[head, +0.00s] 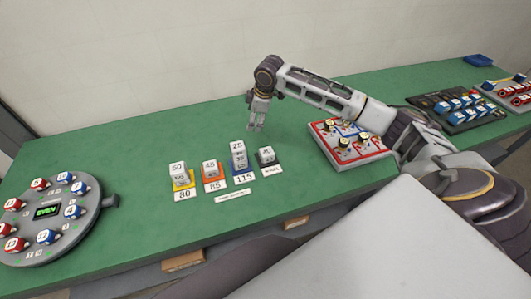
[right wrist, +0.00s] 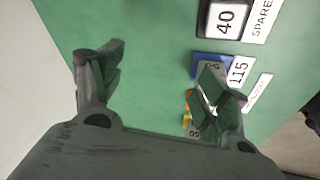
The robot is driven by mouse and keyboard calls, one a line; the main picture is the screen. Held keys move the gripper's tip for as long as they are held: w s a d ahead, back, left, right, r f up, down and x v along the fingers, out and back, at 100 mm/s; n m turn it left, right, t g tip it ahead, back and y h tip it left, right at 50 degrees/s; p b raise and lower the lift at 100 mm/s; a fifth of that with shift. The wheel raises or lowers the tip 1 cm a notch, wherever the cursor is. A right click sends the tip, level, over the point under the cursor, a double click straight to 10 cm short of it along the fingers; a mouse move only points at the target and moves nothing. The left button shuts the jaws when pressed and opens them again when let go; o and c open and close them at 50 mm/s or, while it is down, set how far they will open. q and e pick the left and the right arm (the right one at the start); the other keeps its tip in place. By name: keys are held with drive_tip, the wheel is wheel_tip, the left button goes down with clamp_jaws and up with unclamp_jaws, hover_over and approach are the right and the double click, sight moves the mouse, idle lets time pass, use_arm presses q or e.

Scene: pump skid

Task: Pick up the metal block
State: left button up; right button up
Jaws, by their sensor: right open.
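Light grey, metal-looking numbered blocks stand on coloured bases. A single block marked 40 (head: 266,155) sits on the black base beside a SPARE label; it also shows in the right wrist view (right wrist: 226,18). Left of it are a tall stack topped by 25 (head: 238,155) on blue, a stack topped by 45 (head: 210,168) on orange, and one topped by 50 (head: 178,172) on yellow. My right gripper (head: 256,127) is open and empty, pointing down above the table behind the blocks. In the right wrist view, its right finger partly hides the blue, orange and yellow stacks. My left gripper is out of view.
A red-bordered panel (head: 360,153) stands right of the blocks, beneath my right arm. A round EVEN device (head: 45,235) is at the left. A dark tray of blue-topped pieces (head: 455,116) is far right. The green table (head: 130,160) is clear behind the blocks.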

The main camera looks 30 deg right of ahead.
drive_tip(key=shift+s+n+g, duration=0.6)
drive_tip(key=shift+s+g, duration=0.1)
drive_tip(key=shift+s, duration=0.65)
drive_tip(key=n+g+h, duration=0.1)
drive_tip(key=n+g, duration=0.1)
hover_over(266, 151)
drive_tip(key=f, duration=0.1)
drive_tip(key=shift+s+d, duration=0.2)
drive_tip(key=shift+f, duration=0.15)
wheel_tip(266, 151, down, 8)
drive_tip(key=shift+f, duration=0.15)
drive_tip(key=shift+f, duration=0.15)
drive_tip(key=shift+a+f+p, duration=0.2)
drive_tip(key=shift+f+p, duration=0.25)
drive_tip(key=shift+f, duration=2.05)
